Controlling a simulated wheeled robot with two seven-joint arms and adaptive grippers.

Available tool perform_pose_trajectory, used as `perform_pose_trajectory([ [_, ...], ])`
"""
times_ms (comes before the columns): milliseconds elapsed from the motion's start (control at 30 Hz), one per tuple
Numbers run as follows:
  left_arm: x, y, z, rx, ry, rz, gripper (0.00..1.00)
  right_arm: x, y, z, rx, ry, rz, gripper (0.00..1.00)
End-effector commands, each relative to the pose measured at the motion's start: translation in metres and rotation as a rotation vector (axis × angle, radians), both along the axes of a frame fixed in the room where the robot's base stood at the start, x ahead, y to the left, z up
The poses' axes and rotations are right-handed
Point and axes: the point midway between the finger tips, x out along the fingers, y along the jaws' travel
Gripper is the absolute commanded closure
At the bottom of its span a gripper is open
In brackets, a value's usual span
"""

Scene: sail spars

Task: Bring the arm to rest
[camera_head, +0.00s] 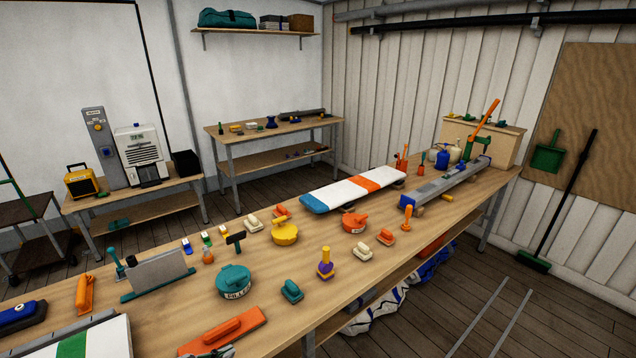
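The long wooden workbench (330,268) runs from the lower left to the upper right. On it lie a white board with orange and blue bands (340,192), a long grey spar (440,184), a teal round tool (235,282), a yellow round tool (285,232), an orange round tool (354,222) and an orange long-based float (223,332). A small grey and green item is cut off at the bottom edge.
Several small blocks and hand tools are spread over the bench, with bare wood between them. A grey upright plate (157,273) stands at the left. A side table (130,192) and a back table (275,130) stand behind. The floor at right is mostly open.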

Motion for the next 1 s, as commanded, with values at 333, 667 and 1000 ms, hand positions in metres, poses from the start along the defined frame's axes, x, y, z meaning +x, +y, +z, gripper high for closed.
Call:
perform_pose_trajectory([
  [333,-0.008,-0.024,-0.01,0.06,0.07,0.094,1.0,0.0,0.0,0.0,0.0,0.0,0.0,0.6],
  [667,-0.017,-0.035,-0.014,0.121,0.153,0.191,1.0,0.0,0.0,0.0,0.0,0.0,0.0,0.6],
  [1000,-0.032,-0.037,-0.013,0.178,0.264,0.296,1.0,0.0,-0.001,0.0,-0.001,0.001,0.001,0.6],
])
